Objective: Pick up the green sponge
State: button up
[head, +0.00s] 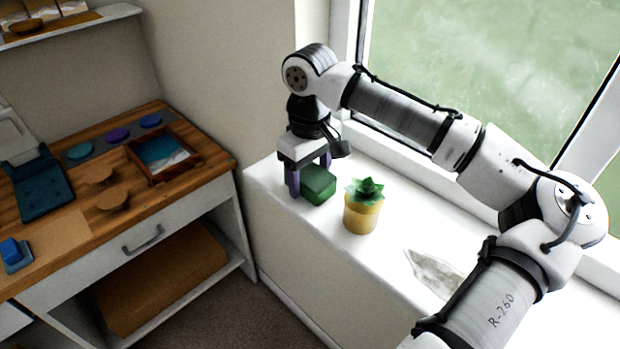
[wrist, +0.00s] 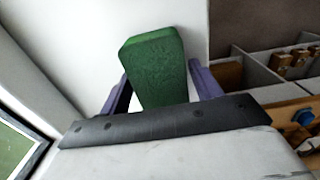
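The green sponge (head: 317,184) is a dark green block on the white windowsill (head: 285,205), near the sill's left end. My gripper (head: 309,182) is over it, pointing down, with its purple fingers spread. In the wrist view the sponge (wrist: 157,70) lies between the two purple fingers (wrist: 160,92). Gaps show between the sponge and the fingers, wider on the right. The near end of the sponge is hidden behind the dark gripper edge.
A succulent in a yellow pot (head: 362,208) stands just right of the sponge. A clear, leaf-shaped piece (head: 436,272) lies further right on the sill. The window (head: 490,70) is behind. A wooden workbench (head: 75,215) with pigment discs and a framed tray stands left.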

aim_at(310, 172)
jog(key=c, duration=0.7)
jog(key=shift+o, duration=0.2)
notch_tip(310, 172, up, 20)
jog(key=shift+b, duration=0.3)
